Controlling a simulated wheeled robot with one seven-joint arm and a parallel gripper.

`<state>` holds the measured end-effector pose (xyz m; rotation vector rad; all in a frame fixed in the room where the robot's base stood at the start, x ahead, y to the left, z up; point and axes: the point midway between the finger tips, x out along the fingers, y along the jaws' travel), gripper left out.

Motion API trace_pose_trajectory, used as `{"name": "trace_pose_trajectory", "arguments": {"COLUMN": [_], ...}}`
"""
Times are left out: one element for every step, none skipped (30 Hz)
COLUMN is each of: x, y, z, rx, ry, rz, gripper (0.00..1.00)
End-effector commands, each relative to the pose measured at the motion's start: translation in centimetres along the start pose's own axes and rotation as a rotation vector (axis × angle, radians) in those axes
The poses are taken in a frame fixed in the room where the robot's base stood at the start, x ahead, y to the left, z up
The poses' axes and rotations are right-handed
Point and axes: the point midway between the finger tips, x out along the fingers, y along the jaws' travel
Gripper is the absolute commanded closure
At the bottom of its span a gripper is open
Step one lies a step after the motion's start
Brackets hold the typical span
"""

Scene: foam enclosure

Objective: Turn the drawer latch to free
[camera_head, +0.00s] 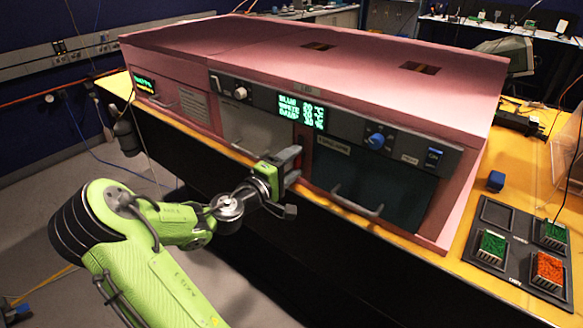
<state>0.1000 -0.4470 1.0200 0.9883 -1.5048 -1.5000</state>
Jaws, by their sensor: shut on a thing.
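The pink foam enclosure (250,40) stands on the yellow-topped bench. My gripper (293,160) is at its front, between the pale left door panel (246,128) and the dark drawer front (370,185). The jaws are shut on a small part there, which I take to be the drawer latch; a bit of red (299,158) shows at the jaws. The fingers hide most of it, so its turn angle cannot be told. The dark drawer front appears closed, with a grey bar handle (357,204) low on it.
A control strip above holds a white knob (240,93), a green-lit display (302,110) and a blue knob (376,141).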

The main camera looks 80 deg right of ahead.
Motion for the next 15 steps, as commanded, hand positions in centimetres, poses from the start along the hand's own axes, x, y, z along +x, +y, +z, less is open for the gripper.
{"name": "trace_pose_trajectory", "arguments": {"x": [-0.03,-0.03,-0.03,-0.03,-0.03,-0.03,-0.03,-0.04,-0.03,-0.04,-0.04,-0.03,-0.04,-0.04,-0.03], "y": [-0.21,-0.2,-0.19,-0.18,-0.18,-0.17,-0.17,-0.17,-0.17,-0.17,-0.18,-0.18,-0.18,-0.18,-0.18], "z": [0.02,0.02,0.02,0.03,0.03,0.03,0.03,0.03,0.03,0.03,0.03,0.03,0.03,0.03,0.04], "rx": [0.007,0.01,0.012,0.014,0.015,0.015,0.015,0.016,0.015,0.015,0.015,0.015,0.015,0.015,0.015], "ry": [-0.001,-0.001,-0.001,-0.001,-0.001,-0.001,-0.001,-0.001,-0.001,-0.001,-0.001,-0.001,-0.001,-0.001,-0.001], "rz": [-0.005,-0.005,-0.005,-0.005,-0.006,-0.006,-0.006,-0.006,-0.006,-0.006,-0.006,-0.006,-0.006,-0.006,-0.006], "gripper": [0.71,0.71,0.71,0.71,0.71,0.71,0.71,0.71,0.71,0.71,0.71,0.71,0.71,0.71,0.36]}}
